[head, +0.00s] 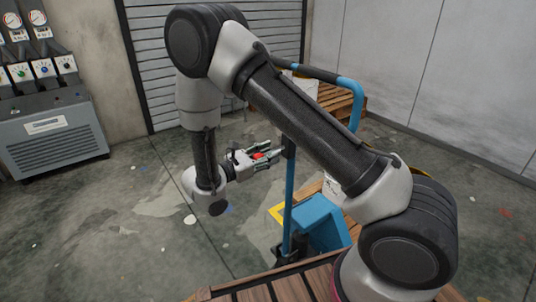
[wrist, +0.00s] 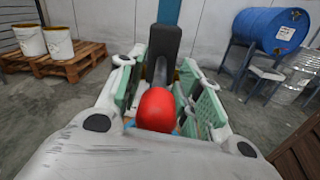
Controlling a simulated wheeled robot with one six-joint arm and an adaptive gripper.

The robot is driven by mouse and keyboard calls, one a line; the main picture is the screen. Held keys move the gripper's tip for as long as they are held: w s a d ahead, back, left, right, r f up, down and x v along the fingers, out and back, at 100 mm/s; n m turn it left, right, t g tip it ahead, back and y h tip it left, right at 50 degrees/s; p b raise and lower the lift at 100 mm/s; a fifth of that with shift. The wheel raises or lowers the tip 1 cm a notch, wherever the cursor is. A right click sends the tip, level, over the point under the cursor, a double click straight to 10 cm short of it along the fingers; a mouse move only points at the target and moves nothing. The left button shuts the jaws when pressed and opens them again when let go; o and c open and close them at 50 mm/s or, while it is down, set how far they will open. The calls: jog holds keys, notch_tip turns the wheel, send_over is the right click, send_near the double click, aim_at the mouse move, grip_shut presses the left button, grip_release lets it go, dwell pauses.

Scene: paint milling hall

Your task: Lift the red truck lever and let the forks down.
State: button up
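The pallet truck is blue; its body (head: 322,222) stands beyond my arm in the head view, with an upright post (head: 289,205) and a bent handle (head: 352,95) above. The red lever knob (wrist: 156,108) sits between my fingers in the wrist view, in front of a dark bracket (wrist: 164,42) on the post. The red also shows small in the head view (head: 258,156). My gripper (head: 268,154) points at the post; it also shows in the wrist view (wrist: 158,64). Its fingers are apart on both sides of the knob, with no clear contact. The forks are mostly hidden.
A wooden pallet with white buckets (wrist: 60,42) stands at the left in the wrist view. A blue drum (wrist: 270,28) lies on a stand at the right. A grey gauge cabinet (head: 50,135) is at the head view's left. The floor between is mostly clear.

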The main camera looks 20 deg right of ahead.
grip_shut()
jog(key=shift+r, duration=0.1)
dwell(0.3)
jog(key=shift+d+r+g+y, duration=0.15)
jog(key=shift+r+g+y, duration=0.55)
jog(key=shift+y, duration=0.8)
jog(key=shift+w+d+r+g+y, duration=0.15)
jog(key=shift+r+y, duration=0.25)
jog(key=shift+y, duration=0.2)
jog(key=shift+s+d+r+g+y, duration=0.15)
jog(key=shift+r+y, duration=0.2)
jog(key=shift+y, duration=0.25)
jog(key=shift+w, duration=0.1)
grip_release()
jog(key=v, duration=1.2)
